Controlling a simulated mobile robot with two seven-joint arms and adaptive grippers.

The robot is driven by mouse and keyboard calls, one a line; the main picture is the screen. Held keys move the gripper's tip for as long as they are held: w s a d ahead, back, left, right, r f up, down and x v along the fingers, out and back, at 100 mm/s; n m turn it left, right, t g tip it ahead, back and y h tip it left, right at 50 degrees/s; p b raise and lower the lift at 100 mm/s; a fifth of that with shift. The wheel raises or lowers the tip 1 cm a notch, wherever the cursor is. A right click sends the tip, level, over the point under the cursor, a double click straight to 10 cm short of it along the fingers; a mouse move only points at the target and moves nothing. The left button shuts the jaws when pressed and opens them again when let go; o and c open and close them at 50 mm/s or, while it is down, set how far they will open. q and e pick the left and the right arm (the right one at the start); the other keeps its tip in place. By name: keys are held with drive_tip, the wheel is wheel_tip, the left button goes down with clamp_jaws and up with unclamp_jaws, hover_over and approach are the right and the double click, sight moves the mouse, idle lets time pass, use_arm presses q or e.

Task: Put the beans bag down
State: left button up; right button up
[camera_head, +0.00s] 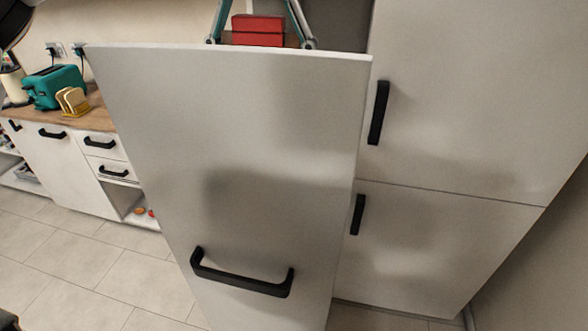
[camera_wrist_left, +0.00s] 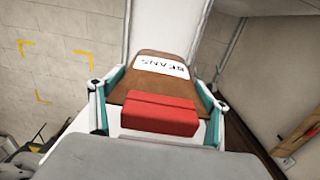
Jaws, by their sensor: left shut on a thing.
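The beans bag (camera_wrist_left: 150,84) is brown with a white label reading BEANS. In the left wrist view it lies lengthwise between the teal fingers of my left gripper (camera_wrist_left: 158,78), which is shut on it. A red block-shaped piece (camera_wrist_left: 158,115) sits at the bag's near end; I cannot tell whether it is part of the bag. In the head view my left gripper (camera_head: 257,10) is at the top centre, with the red piece (camera_head: 258,30) between its fingers. There a white front panel (camera_head: 230,130) hides what is below. My right gripper is not in view.
The white panel with a black handle (camera_head: 242,280) stands close in front. Tall white cabinet doors (camera_head: 470,90) rise at the right. A wooden counter (camera_head: 105,118) at the left holds a teal toaster (camera_head: 55,86) and toast in a yellow rack (camera_head: 73,101). Tiled floor (camera_head: 70,260) is open at lower left.

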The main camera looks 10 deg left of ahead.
use_arm(q)
drive_tip(key=shift+a+f, duration=0.1)
drive_tip(key=shift+f, duration=9.65)
drive_tip(key=shift+f+b, duration=0.2)
drive_tip(key=shift+b, duration=0.1)
drive_tip(key=o, duration=2)
drive_tip(key=shift+o, duration=0.2)
drive_tip(key=shift+r, duration=0.1)
